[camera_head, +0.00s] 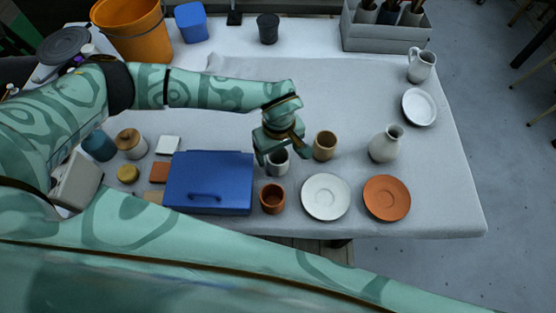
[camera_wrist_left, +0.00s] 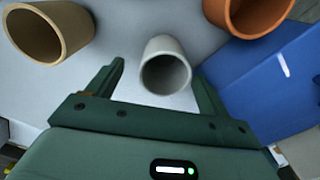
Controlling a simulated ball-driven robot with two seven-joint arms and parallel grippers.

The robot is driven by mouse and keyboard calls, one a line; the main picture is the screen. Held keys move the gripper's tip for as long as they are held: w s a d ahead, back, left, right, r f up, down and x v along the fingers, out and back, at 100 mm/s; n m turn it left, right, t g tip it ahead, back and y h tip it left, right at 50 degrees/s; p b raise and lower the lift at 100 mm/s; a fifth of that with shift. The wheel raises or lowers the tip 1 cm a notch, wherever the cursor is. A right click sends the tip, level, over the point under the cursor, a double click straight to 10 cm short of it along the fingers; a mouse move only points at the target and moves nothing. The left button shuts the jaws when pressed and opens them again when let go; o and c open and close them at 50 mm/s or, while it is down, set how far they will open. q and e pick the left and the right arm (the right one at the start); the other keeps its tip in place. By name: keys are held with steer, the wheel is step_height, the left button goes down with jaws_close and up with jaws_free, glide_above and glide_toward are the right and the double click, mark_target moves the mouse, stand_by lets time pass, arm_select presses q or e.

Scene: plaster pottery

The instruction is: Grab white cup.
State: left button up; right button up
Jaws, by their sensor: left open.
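The white cup (camera_head: 278,162) stands on the cloth-covered table, right of the blue box and partly hidden by my left gripper in the head view. My left gripper (camera_head: 272,155) is open above and beside it. In the left wrist view the white cup (camera_wrist_left: 166,68) shows its round mouth between the two spread fingers of my left gripper (camera_wrist_left: 160,85). I see a gap on each side of it, and I cannot tell how far down the fingers reach. My right gripper is in neither view.
A tan cup (camera_head: 325,146) stands close right of the white cup, a terracotta cup (camera_head: 272,198) in front. The blue box (camera_head: 208,183) is left. A white plate (camera_head: 326,197) and an orange plate (camera_head: 387,198) lie right. A white vase (camera_head: 385,144) stands behind them.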

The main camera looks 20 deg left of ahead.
mark_target(278, 156)
arm_select(q)
steer(key=f, duration=0.3)
steer(key=shift+s+f+b, duration=0.15)
steer(key=shift+s+b, duration=0.15)
steer(key=shift+s, duration=0.1)
steer(key=shift+w+f, duration=0.1)
steer(key=shift+f, duration=0.45)
steer(key=shift+r, duration=0.1)
jaws_close()
